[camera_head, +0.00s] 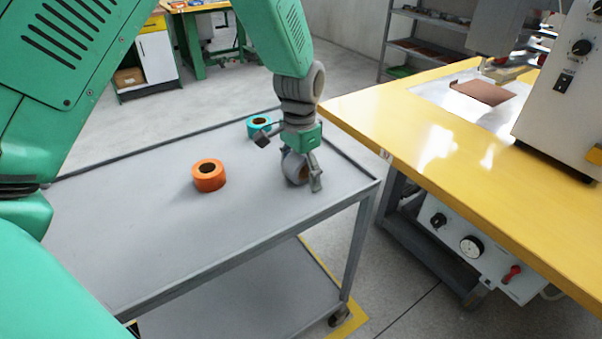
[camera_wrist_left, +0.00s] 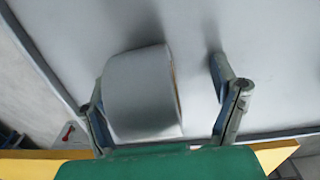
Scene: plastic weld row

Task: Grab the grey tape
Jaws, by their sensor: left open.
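The grey tape (camera_head: 293,168) stands on the grey cart top, near its right end, under my left gripper (camera_head: 301,176). In the wrist view the grey tape (camera_wrist_left: 142,92) lies between the two fingers of my left gripper (camera_wrist_left: 160,105), closer to the left finger. A clear gap shows between the tape and the right finger. The gripper is open, with its fingers around the tape's sides. In the head view the gripper hides part of the tape. My right gripper is not in view.
An orange tape (camera_head: 209,176) and a teal tape (camera_head: 259,126) sit on the cart top (camera_head: 130,235), to the left of the grey one. The cart has a raised rim. A yellow table (camera_head: 440,160) with a machine stands close to the right.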

